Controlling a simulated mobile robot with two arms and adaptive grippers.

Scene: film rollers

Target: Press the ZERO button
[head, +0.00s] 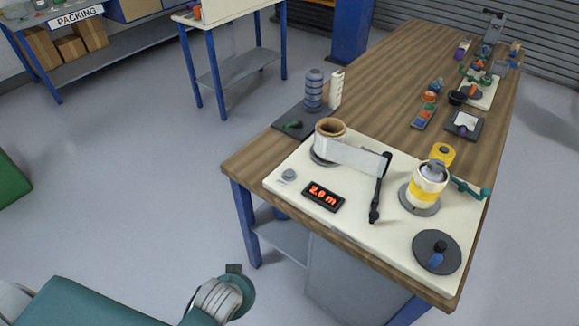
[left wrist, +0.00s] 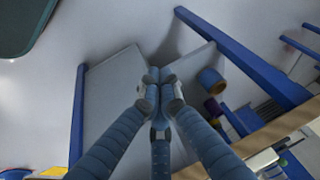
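The white counter board (head: 330,238) lies on the near end of the wooden bench. A small round grey button (head: 288,175) sits at its left edge, beside a black display (head: 323,196) with red digits that seem to read 2.0 m. I cannot read a label on the button. My left gripper (left wrist: 160,76) has its blue-grey fingers drawn together at the tips, with nothing seen between them. In the head view my left arm is at the bottom left, off the bench and well short of the button; its fingertips are hidden there. My right gripper is not in view.
A brown roll (head: 331,127) with a pale strip stands behind the display. A black lever (head: 379,190), a yellow-banded roller (head: 429,182) and a dark disc with a blue knob (head: 437,252) are to the right. The floor left of the bench is clear.

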